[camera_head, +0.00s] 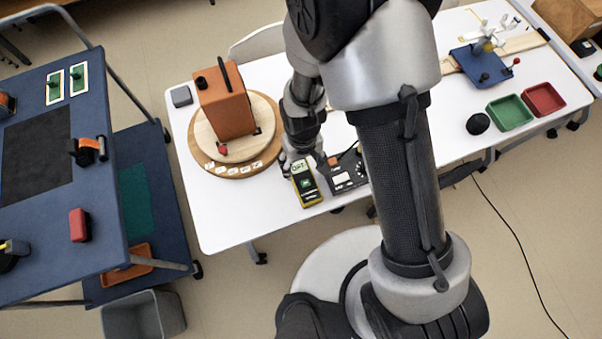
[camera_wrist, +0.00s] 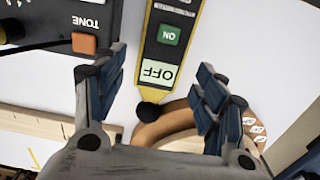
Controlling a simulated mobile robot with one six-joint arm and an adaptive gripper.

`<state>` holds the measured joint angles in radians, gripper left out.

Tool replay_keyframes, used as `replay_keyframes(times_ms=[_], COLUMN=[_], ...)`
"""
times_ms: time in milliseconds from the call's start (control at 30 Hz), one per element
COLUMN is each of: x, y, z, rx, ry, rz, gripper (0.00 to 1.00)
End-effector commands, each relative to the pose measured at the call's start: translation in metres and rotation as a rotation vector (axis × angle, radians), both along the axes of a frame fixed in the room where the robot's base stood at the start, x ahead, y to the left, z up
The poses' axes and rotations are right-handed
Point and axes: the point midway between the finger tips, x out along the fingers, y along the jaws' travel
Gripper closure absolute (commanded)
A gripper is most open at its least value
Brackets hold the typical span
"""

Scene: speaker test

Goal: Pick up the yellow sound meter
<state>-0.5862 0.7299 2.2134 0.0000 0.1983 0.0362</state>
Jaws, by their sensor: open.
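The yellow sound meter (camera_head: 307,190) lies on the white table near its front edge, with a dark face. In the wrist view the meter (camera_wrist: 165,55) shows a green ON patch, a white OFF label and a round black tip. My gripper (camera_head: 302,163) is at the meter's far end in the head view. In the wrist view my gripper (camera_wrist: 162,72) is open, with one finger on each side of the meter's tip end. Gaps show between the fingers and the meter. The height between fingers and meter is hard to judge.
A black box (camera_head: 345,172) with an orange TONE button (camera_wrist: 84,43) lies close beside the meter. An orange-brown speaker (camera_head: 226,105) stands on a round wooden turntable (camera_head: 262,158) to the left. My arm hides the middle of the table (camera_head: 225,208).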

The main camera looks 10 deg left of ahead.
Motion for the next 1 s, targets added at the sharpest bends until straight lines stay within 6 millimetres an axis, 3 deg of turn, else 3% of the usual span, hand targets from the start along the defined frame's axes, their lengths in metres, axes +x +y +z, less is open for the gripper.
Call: replay_keyframes(times_ms=[400, 633, 1000], x=[0.000, 0.000, 0.000], y=[0.003, 0.003, 0.003], z=[-0.051, -0.050, -0.050], rx=[-0.001, 0.000, 0.000], ry=[0.001, 0.000, 0.000], rz=[0.000, 0.000, 0.000], gripper=[0.35, 0.36, 0.61])
